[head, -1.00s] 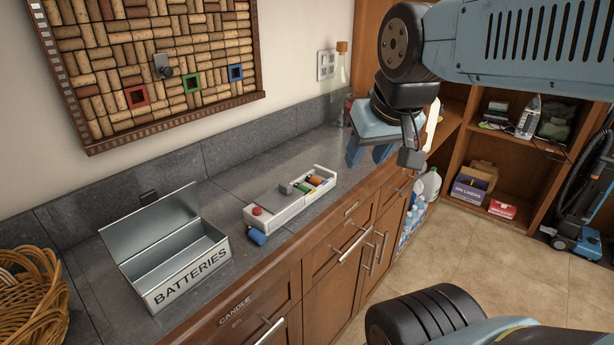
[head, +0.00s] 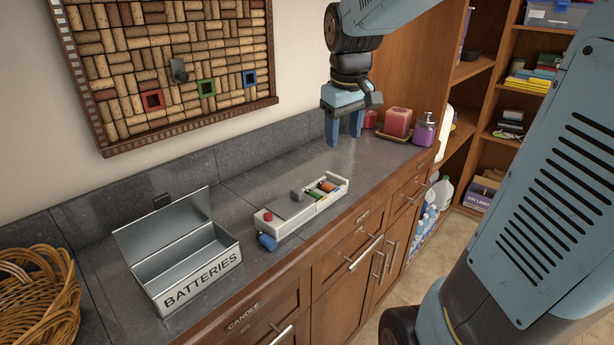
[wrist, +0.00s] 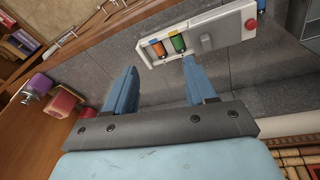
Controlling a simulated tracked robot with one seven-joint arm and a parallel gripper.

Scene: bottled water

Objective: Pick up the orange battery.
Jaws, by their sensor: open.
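The orange battery (head: 328,187) lies in an open compartment of a white battery tester (head: 288,216) on the grey counter. It also shows in the wrist view (wrist: 159,50), beside a green battery (wrist: 179,43). My gripper (head: 345,136) is open and empty, pointing down above the counter, behind and above the tester's right end in the head view. In the wrist view my fingers (wrist: 160,70) appear on either side of the orange battery's line of sight, apart from it.
An open metal BATTERIES box (head: 188,268) stands left of the tester, with a wicker basket (head: 38,300) farther left. A blue object (head: 267,242) is at the tester's near left end. Red candles (head: 398,122) and a purple bottle (head: 424,130) stand at the counter's right end.

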